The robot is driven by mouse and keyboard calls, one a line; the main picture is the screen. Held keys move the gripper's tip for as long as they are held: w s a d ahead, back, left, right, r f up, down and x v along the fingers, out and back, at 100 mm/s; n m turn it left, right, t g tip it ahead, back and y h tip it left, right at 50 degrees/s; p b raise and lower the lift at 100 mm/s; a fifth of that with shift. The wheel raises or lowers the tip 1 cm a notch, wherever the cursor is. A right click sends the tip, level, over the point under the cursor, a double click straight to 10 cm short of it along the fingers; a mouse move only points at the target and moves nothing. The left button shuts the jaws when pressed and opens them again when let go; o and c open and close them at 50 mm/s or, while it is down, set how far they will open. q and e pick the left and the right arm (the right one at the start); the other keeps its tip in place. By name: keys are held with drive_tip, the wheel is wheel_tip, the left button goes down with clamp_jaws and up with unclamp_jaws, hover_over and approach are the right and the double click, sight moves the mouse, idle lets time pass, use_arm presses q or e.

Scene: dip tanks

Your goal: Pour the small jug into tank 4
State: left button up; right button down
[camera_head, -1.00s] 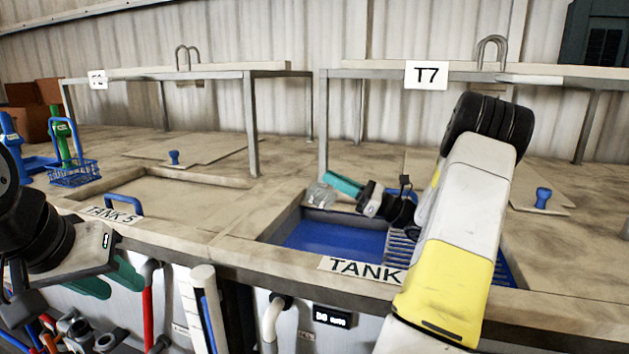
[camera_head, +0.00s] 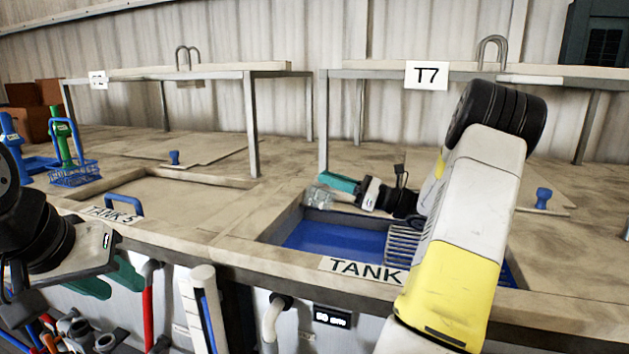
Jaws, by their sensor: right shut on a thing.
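The open tank (camera_head: 300,237) with blue liquid has a front label reading "TANK"; my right arm hides its number. My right gripper (camera_head: 361,193) is over the tank's back rim, shut on what appears to be the small jug (camera_head: 319,196). The jug looks clear, with a teal part (camera_head: 340,182) beside it. It is small in view, so its tilt and contents are hard to tell. No pouring stream shows. My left gripper (camera_head: 72,250) is at the left edge, before tank 5, its fingers unclear.
A grey rack (camera_head: 402,245) sits in the blue tank, partly behind my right arm. Tank 5's lid (camera_head: 150,195) has a blue handle. A blue wire basket (camera_head: 74,173) stands at the left. A frame with a T7 sign (camera_head: 426,75) rises behind.

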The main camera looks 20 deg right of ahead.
drive_tip(key=w+a+g+h, duration=0.1)
drive_tip(key=h, duration=0.1)
drive_tip(key=w+a+g+h, duration=0.1)
drive_tip(key=a+g+h, duration=0.1)
drive_tip(key=w+a+g+h, duration=0.1)
drive_tip(key=a+h, duration=0.1)
drive_tip(key=shift+w+r+g, duration=0.25)
drive_tip(key=shift+w+g, duration=0.1)
drive_tip(key=shift+g, duration=0.05)
drive_tip(key=f+g+h, duration=0.1)
drive_tip(key=g+h, duration=0.1)
drive_tip(key=h, duration=0.1)
drive_tip(key=w+a+g+h, duration=0.1)
drive_tip(key=g+h, duration=0.2)
drive_tip(key=h, duration=0.1)
drive_tip(key=w+a+f+g+h, duration=0.1)
drive_tip(key=g+h, duration=0.1)
drive_tip(key=h, duration=0.1)
drive_tip(key=shift+a+f+g+h, duration=0.2)
drive_tip(key=shift+f+g+h, duration=0.1)
drive_tip(key=shift+g, duration=0.1)
drive_tip(key=shift+s, duration=0.1)
